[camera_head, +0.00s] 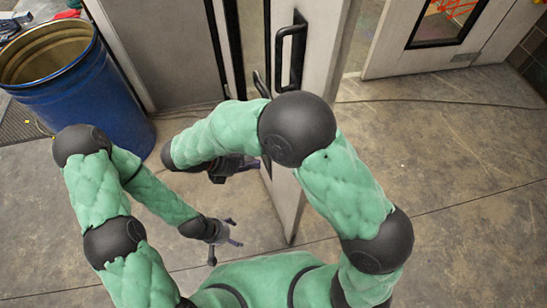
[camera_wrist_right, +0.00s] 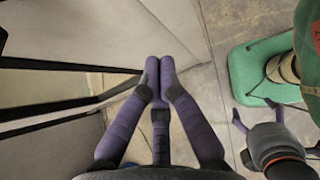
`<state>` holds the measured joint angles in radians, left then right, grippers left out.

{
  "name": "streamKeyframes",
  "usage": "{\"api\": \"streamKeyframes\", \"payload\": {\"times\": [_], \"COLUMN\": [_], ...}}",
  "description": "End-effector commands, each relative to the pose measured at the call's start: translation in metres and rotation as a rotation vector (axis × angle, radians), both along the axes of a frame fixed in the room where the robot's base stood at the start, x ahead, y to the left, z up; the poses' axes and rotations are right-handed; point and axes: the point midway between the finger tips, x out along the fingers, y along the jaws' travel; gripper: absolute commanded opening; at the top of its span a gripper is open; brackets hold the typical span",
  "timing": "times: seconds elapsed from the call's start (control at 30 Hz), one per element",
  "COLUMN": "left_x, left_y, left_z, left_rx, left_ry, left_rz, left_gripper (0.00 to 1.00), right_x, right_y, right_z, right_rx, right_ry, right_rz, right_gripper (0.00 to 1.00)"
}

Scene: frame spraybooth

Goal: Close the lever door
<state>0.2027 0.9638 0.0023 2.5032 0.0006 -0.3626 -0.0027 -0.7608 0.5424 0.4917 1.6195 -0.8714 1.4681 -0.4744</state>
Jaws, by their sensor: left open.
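The pale grey door (camera_head: 327,50) stands open in the head view, its lower edge reaching toward me. It carries a black pull handle (camera_head: 291,50) and a narrow dark-framed glass pane. A smaller black lever-like piece (camera_head: 261,85) shows beside it, partly hidden by my right arm. My right gripper (camera_head: 246,165) is beside the left face of the door; whether it touches is unclear. In the right wrist view its purple fingers (camera_wrist_right: 158,73) are shut together, with nothing visible between them, before the door panel (camera_wrist_right: 165,30). My left gripper (camera_head: 225,242) is open and empty, low over the floor.
A blue drum (camera_head: 95,95) stands at the left, near my left arm. Another pale door or panel (camera_head: 392,45) with a window stands at the upper right. A thin cable (camera_head: 440,101) runs along the floor. The concrete floor (camera_head: 470,160) at the right is clear.

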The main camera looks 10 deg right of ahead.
Motion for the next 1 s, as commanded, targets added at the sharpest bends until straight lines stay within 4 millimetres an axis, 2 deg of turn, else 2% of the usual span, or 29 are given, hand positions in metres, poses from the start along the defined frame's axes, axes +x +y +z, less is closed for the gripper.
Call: {"api": "streamKeyframes", "payload": {"times": [0.17, 0.6, 0.8, 1.0], "left_x": [0.000, 0.000, 0.000, 0.000], "left_y": [0.000, 0.000, 0.000, 0.000], "left_z": [-0.003, -0.013, -0.014, -0.014], "left_rx": [0.000, 0.000, 0.000, 0.000], "left_ry": [0.001, 0.000, 0.000, 0.000], "left_rz": [0.000, 0.000, 0.000, 0.000], "left_gripper": [0.78, 0.78, 0.78, 0.78], "right_x": [0.002, 0.014, 0.020, 0.022], "right_y": [-0.016, -0.075, -0.100, -0.109], "right_z": [-0.015, -0.070, -0.067, -0.067], "right_rx": [-0.002, 0.000, 0.003, 0.002], "right_ry": [0.003, 0.003, 0.002, 0.002], "right_rz": [-0.004, -0.007, -0.006, -0.004], "right_gripper": [0.00, 0.00, 0.00, 0.00]}}
